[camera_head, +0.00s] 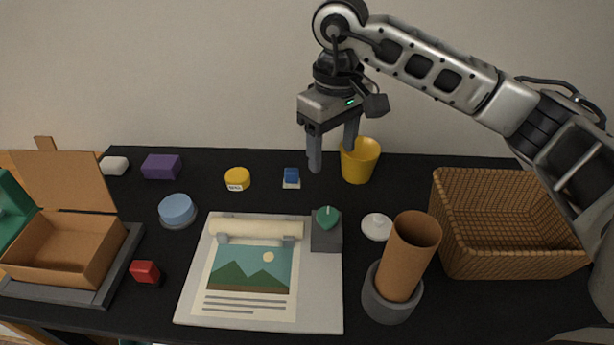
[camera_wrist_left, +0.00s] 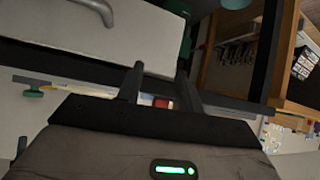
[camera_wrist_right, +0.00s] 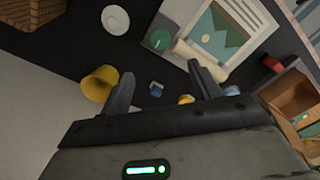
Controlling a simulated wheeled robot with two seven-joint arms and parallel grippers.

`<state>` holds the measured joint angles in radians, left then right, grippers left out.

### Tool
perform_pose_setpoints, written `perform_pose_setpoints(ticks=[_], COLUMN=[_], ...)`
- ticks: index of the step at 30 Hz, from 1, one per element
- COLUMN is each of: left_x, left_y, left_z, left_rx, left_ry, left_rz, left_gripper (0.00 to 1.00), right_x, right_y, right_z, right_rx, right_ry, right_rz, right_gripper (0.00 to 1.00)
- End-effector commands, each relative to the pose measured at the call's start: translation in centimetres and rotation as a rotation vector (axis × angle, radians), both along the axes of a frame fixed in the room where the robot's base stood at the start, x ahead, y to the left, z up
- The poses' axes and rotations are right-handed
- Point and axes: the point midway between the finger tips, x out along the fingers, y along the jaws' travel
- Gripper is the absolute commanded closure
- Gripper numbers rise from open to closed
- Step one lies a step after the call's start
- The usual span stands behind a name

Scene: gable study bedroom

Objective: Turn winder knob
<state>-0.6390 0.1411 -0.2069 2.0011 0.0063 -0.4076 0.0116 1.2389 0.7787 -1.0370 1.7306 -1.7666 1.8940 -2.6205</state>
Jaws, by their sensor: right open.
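The winder knob (camera_head: 327,213) is a green round knob with a pale mark, on top of a dark grey block (camera_head: 327,238) at the right edge of a pale board (camera_head: 320,315). A picture sheet (camera_head: 247,270) runs down from a cream roll (camera_head: 255,228) on the board. My right gripper (camera_head: 332,160) is open and empty, above and behind the knob. The knob also shows in the right wrist view (camera_wrist_right: 160,38), beyond the fingers. My left gripper (camera_wrist_left: 160,69) shows only in its wrist view, with its fingers apart and nothing visibly held.
A yellow cup (camera_head: 361,160) stands close behind my right gripper. A white round object (camera_head: 377,227) and a brown tube in a grey holder (camera_head: 407,245) stand right of the knob. A wicker basket (camera_head: 470,261) is further right. A blue item (camera_head: 291,176) lies behind the board.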

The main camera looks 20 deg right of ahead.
Motion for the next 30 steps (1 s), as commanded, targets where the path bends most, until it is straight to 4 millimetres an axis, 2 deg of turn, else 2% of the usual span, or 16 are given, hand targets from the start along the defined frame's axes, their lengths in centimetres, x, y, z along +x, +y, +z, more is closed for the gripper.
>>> perform_pose_setpoints(ticks=[4, 7, 13, 21, 25, 30], left_x=[-0.1, -0.7, -1.5, -1.4, -1.0, -0.8], left_y=[0.0, 0.0, 0.1, 0.2, 0.4, 0.6], left_z=[0.2, 0.1, -0.2, 0.5, 0.6, 0.8], left_rx=[-0.001, -0.001, 0.005, 0.007, 0.010, 0.014], left_ry=[-0.001, 0.015, 0.038, 0.032, 0.032, 0.028], left_rz=[0.001, 0.000, 0.000, 0.002, 0.006, 0.010], left_gripper=[0.64, 0.64, 0.64, 0.64, 0.64, 0.64], right_x=[-0.1, -0.1, -0.2, -0.2, -0.3, -0.2], right_y=[0.0, 0.0, 0.0, 0.0, 0.0, 0.0], right_z=[-0.6, -1.9, -5.9, -11.7, -13.8, -15.5], right_rx=[0.001, -0.001, 0.000, 0.000, 0.001, 0.001], right_ry=[0.003, 0.005, 0.007, 0.005, 0.004, 0.003], right_rz=[0.000, -0.001, 0.000, -0.001, 0.000, 0.000], right_gripper=[0.38, 0.38, 0.38, 0.38, 0.38, 0.38])
